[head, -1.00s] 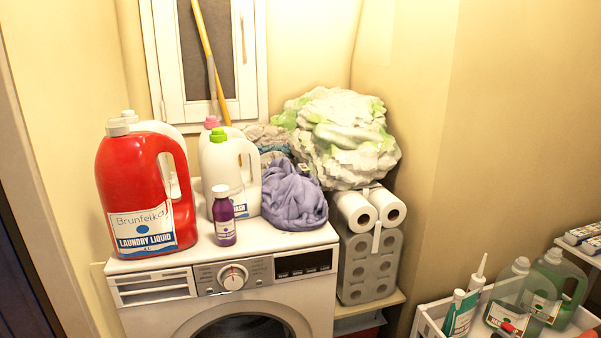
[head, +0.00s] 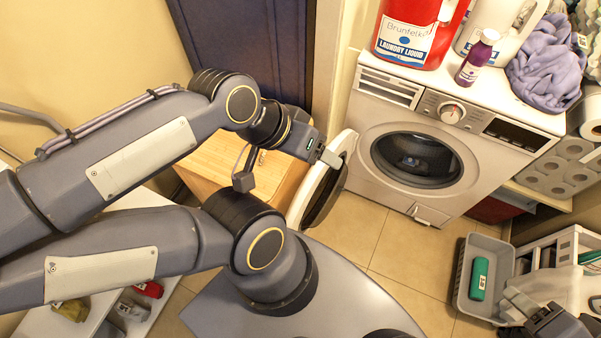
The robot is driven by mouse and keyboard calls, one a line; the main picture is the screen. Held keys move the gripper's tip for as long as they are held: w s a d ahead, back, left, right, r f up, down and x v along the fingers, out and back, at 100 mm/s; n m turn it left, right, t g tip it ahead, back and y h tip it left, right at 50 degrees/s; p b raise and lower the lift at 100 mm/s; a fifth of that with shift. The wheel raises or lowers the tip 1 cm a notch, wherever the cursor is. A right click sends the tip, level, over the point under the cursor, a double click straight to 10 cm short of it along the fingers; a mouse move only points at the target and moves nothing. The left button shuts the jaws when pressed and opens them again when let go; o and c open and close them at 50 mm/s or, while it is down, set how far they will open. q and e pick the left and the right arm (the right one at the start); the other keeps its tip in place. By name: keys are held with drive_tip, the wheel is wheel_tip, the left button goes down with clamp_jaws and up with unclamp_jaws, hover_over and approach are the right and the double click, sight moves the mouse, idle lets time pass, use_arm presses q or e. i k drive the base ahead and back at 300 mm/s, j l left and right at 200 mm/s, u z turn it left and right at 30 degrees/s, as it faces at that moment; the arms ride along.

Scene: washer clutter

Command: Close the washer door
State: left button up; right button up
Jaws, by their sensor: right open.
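The white washer (head: 385,195) stands at the upper middle right, its round drum opening (head: 415,158) uncovered. Its round door (head: 341,148), with a white rim and dark glass, is swung out to the left and seen nearly edge-on. My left gripper (head: 329,157) is at the door's upper part, its fingertip overlapping the rim in the picture. I cannot tell whether it touches, or whether the jaws are open. My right gripper (head: 519,300) is open at the lower right, away from the door, partly cut off by the frame.
A red laundry liquid jug (head: 410,35), a purple bottle (head: 477,58) and a purple cloth (head: 547,65) sit on the washer. A grey basket (head: 466,290) with a green item (head: 479,278) is at lower right. Tiled floor (head: 345,225) is clear before the washer.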

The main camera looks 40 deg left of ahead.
sight(344, 145)
drive_tip(key=k+j, duration=0.1)
drive_tip(key=j, duration=0.25)
drive_tip(key=k+j, duration=0.1)
drive_tip(key=j, duration=0.25)
drive_tip(key=k+j, duration=0.1)
drive_tip(key=j, duration=0.25)
drive_tip(key=k+j, duration=0.1)
drive_tip(key=j, duration=0.25)
drive_tip(key=k+l, duration=0.25)
drive_tip(key=l, duration=0.25)
